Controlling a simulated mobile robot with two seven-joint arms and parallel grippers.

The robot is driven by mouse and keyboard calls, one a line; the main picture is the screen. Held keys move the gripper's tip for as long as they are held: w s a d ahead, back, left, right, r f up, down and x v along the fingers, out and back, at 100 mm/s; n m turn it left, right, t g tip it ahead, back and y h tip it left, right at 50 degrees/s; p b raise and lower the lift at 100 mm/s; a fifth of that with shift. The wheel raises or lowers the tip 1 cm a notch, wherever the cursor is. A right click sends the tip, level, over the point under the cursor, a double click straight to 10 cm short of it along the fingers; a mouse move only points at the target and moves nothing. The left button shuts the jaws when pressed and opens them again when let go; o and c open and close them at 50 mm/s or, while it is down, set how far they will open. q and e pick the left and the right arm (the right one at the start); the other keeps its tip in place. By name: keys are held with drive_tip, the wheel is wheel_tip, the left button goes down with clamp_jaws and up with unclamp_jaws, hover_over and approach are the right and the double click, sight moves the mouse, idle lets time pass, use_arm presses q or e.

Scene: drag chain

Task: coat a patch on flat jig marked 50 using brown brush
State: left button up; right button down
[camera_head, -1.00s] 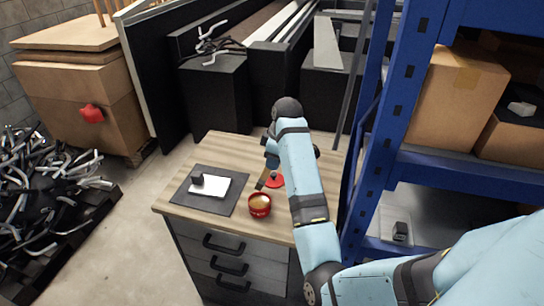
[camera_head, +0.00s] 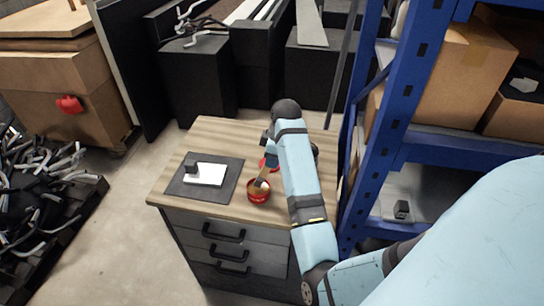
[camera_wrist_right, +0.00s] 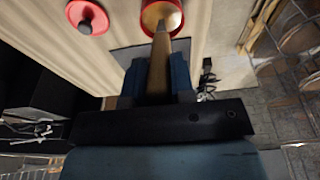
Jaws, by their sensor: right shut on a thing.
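My right gripper (camera_head: 270,157) is shut on the brush, also seen in the wrist view (camera_wrist_right: 157,78). The brush's brown handle (camera_wrist_right: 159,62) runs out between the fingers, and the brush (camera_head: 262,177) points down into a red bowl (camera_head: 258,198) on the cabinet top. The bowl (camera_wrist_right: 180,22) shows at the top of the wrist view; the bristles are hard to make out. A flat white plate (camera_head: 207,174) lies on a dark mat (camera_head: 184,189) left of the bowl, with a small dark block (camera_head: 191,166) at its corner. No marking is readable. My left gripper is out of view.
A red round piece with a knob (camera_wrist_right: 86,17) lies beside the bowl, partly hidden by my arm in the head view. A blue shelf (camera_head: 388,130) with boxes stands close at the right. The wooden cabinet top (camera_head: 222,133) is clear behind the mat.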

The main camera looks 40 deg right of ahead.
drive_tip(key=shift+f, duration=0.3)
idle(0.6)
drive_tip(key=shift+f, duration=0.3)
idle(1.1)
